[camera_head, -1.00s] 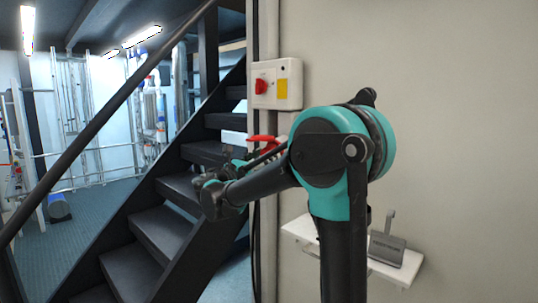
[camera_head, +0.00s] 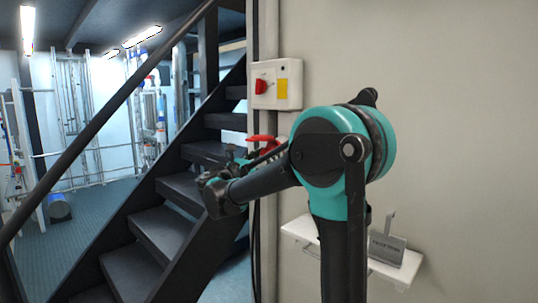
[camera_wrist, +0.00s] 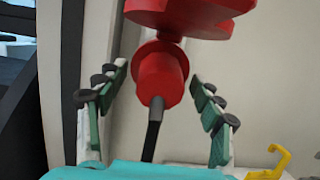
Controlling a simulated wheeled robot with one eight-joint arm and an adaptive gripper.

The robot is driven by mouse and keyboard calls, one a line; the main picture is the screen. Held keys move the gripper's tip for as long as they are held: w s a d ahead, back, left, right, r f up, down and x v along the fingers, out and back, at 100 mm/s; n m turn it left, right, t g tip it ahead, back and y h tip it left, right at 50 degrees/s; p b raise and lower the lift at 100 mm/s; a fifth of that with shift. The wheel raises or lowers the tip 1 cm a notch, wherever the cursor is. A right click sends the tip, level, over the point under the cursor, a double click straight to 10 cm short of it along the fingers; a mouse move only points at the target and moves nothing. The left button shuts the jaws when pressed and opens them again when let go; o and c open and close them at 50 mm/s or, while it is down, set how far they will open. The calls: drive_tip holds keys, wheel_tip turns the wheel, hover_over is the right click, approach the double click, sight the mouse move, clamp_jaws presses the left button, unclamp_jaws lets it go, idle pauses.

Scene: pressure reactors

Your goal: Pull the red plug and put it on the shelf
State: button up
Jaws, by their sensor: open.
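The red plug (camera_wrist: 160,77) is in the middle of the wrist view, with a black cable hanging from it, below a larger red fitting (camera_wrist: 185,12). My gripper (camera_wrist: 158,82) is open, with one finger on each side of the plug and gaps on both sides. In the head view, red parts (camera_head: 262,139) show on the wall behind my arm; my gripper is mostly hidden there by my arm. The white shelf (camera_head: 303,228) is on the wall at the lower right, partly behind my arm.
A grey sign (camera_head: 388,248) stands on the shelf's right part. A switch box (camera_head: 277,84) with a red knob is above the red parts. Dark stairs (camera_head: 150,225) with a handrail are at left. A yellow hook-like thing (camera_wrist: 272,163) shows at lower right in the wrist view.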

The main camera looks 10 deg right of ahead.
clamp_jaws()
drive_tip(key=shift+v, duration=2.9)
